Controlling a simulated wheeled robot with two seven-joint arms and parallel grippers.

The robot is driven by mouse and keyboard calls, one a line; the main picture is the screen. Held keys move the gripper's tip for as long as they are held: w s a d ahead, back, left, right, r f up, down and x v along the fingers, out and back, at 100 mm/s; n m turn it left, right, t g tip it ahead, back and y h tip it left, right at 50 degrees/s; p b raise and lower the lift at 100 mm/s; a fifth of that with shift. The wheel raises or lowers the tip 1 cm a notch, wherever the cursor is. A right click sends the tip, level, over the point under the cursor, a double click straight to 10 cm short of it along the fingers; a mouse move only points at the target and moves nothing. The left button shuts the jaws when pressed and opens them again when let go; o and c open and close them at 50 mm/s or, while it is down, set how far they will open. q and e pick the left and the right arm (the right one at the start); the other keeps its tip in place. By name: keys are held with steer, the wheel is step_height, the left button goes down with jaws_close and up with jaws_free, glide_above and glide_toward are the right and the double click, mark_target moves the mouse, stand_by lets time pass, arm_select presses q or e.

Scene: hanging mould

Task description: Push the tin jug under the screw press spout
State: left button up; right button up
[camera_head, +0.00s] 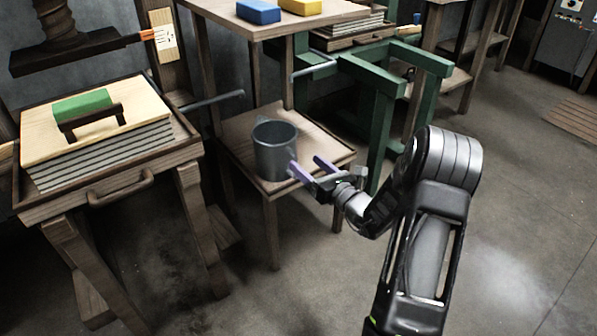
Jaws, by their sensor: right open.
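The tin jug (275,150), a grey metal vessel, stands upright on a low wooden stand (240,128). My right gripper (306,166) is at the jug's right side with its purple fingers open. One fingertip is very close to the jug's wall; I cannot tell if it touches. The screw press (66,50) is at the upper left, with its dark plate above a stack of layers on a wooden tray table (115,190). A metal pipe (213,101), perhaps the spout, points right toward the low stand, behind and left of the jug. My left gripper is not in view.
A green block (82,104) and a dark handle lie on the press stack. A higher table (275,27) with a blue block (258,11) and a yellow block (301,6) stands behind the jug. A green frame (385,75) stands right of it. Open floor lies at the right.

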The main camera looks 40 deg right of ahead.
mark_target(296, 156)
steer(key=shift+w, duration=0.1)
steer(key=shift+w+a+f, duration=0.1)
steer(key=shift+w, duration=0.5)
steer(key=w+b, duration=0.2)
steer(key=w, duration=0.4)
steer(key=shift+w, duration=0.25)
jaws_close()
stand_by(0.9)
